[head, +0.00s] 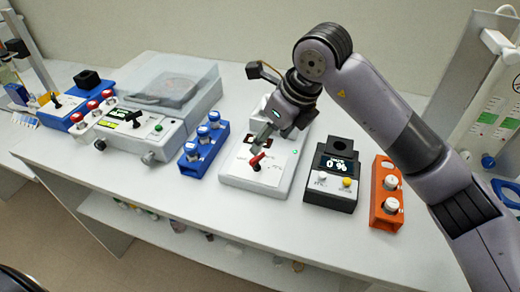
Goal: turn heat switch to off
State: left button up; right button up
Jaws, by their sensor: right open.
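A white box device (235,176) stands in the middle of the bench and carries a red-handled switch (257,160) on its top. Small print beside the switch is too small to read, so I cannot tell its labelled position. My right gripper (267,142) reaches down over the device from the right. It is open, with its fingertips just above and beside the red handle; I cannot tell whether they touch it. The gripper hides the back part of the device. My left gripper is out of view.
Right are a black unit (333,190) reading 0 % and an orange rack (379,216). A clear-lidded instrument (160,90) stands further left. The bench's front strip (190,210) is free.

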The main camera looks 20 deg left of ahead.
aim_at(258, 156)
jog(key=x, duration=0.7)
jog(key=shift+a+f+p, duration=0.1)
jog(key=shift+f+p, duration=0.25)
jog(key=shift+p, duration=0.05)
jog(key=shift+c, duration=0.2)
jog(key=c, duration=1.1)
